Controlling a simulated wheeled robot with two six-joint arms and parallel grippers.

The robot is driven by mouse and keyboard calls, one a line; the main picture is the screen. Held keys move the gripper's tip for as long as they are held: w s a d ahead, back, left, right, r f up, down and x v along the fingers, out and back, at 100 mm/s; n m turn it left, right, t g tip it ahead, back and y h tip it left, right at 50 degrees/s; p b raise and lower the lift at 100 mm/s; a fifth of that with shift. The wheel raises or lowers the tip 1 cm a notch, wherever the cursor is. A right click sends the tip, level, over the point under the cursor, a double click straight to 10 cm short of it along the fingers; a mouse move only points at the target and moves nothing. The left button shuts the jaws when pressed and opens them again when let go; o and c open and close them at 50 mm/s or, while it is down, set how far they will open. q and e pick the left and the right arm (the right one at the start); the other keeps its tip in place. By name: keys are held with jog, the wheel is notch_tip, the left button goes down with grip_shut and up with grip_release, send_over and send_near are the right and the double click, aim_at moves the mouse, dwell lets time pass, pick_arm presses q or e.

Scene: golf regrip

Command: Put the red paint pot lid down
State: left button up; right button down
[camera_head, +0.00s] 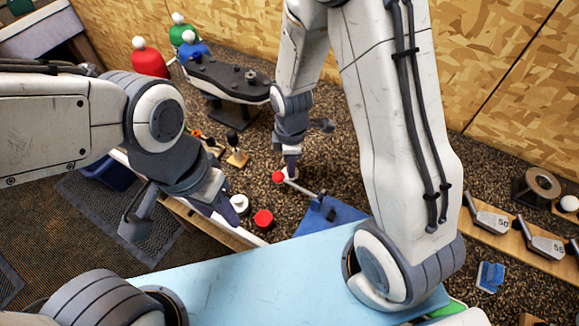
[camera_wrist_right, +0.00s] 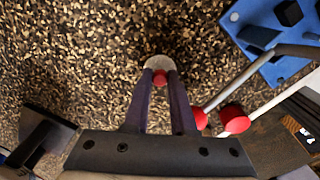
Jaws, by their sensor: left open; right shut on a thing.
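My right gripper (camera_wrist_right: 160,76) is shut on the red paint pot lid, a pale disc (camera_wrist_right: 158,63) with a red knob (camera_wrist_right: 159,79) between the fingertips. The lid is over the speckled brown surface. I cannot tell whether it touches that surface. In the head view the right gripper (camera_head: 290,162) points down, with the pale lid (camera_head: 291,174) partly hidden below it. A red pot (camera_head: 263,219) stands nearer the front edge, beside a white pot (camera_head: 239,203). My left gripper (camera_head: 180,222) is open and empty, left of these pots.
A grey rod (camera_head: 302,188) with a red end lies close by the right gripper, reaching a blue holder (camera_head: 335,215). Golf club heads (camera_head: 490,220) lie at right. Speckled surface behind the right gripper is clear.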

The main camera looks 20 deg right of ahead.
jog(key=shift+f, duration=0.15)
jog(key=c, duration=0.7)
grip_release()
jog(key=shift+c, duration=0.2)
jog(key=s+a+r+m+p, duration=0.1)
jog(key=a+r+p, duration=0.1)
jog(key=r+p, duration=0.5)
jog(key=s+a+r+m+p, duration=0.1)
jog(key=r+p, duration=0.3)
jog(key=r, duration=0.6)
jog(key=s+a+r+m, duration=0.2)
jog(key=s+r+m, duration=0.1)
jog(key=s+r, duration=0.3)
jog(key=s+a+r+m+y, duration=0.1)
jog(key=s+a+r+m, duration=0.1)
jog(key=s+r, duration=0.3)
jog(key=s+m, duration=0.1)
jog(key=s, duration=0.3)
jog(key=shift+r, duration=0.35)
